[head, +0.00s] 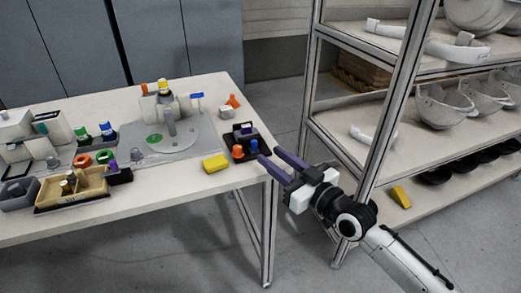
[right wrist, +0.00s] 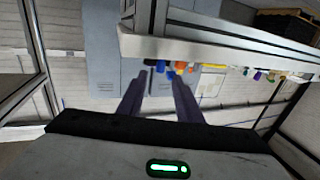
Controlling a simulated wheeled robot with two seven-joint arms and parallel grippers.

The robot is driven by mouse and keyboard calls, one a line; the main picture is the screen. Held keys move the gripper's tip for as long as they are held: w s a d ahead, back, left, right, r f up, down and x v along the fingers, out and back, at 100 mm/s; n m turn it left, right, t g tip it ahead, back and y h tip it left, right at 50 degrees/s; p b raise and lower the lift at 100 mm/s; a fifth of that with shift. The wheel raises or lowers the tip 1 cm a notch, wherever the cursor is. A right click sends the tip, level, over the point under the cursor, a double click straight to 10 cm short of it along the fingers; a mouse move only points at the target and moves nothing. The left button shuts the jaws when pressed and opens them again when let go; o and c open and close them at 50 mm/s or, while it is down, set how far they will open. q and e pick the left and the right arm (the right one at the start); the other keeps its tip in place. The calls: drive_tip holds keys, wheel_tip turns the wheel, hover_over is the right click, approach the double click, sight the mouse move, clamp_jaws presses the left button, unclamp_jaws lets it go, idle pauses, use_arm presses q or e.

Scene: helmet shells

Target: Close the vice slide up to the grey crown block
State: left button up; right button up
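A small dark fixture (head: 240,153) sits near the right end of the table; I take it for the vice. An orange knob (head: 237,152) and a blue knob (head: 254,145) stand at its front, and a dark block (head: 246,128) shows in it. I cannot make out the slide's gap or a clearly grey crown block. My right gripper (head: 269,154) is open and empty, just off the table's right edge, its fingers pointing towards the fixture without visible contact. In the right wrist view its two fingers (right wrist: 158,80) are spread apart. My left gripper is out of view.
The table (head: 150,215) has a yellow block (head: 215,163) beside the fixture and a grey plate (head: 190,148) behind. A tan bin (head: 50,197) and small parts crowd the left. A shelf rack (head: 384,115) with helmet shells stands close on the right.

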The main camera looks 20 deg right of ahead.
sight(256, 145)
drive_tip(key=x, duration=0.5)
drive_tip(key=shift+w+a, duration=0.15)
drive_tip(key=shift+w, duration=0.2)
clamp_jaws()
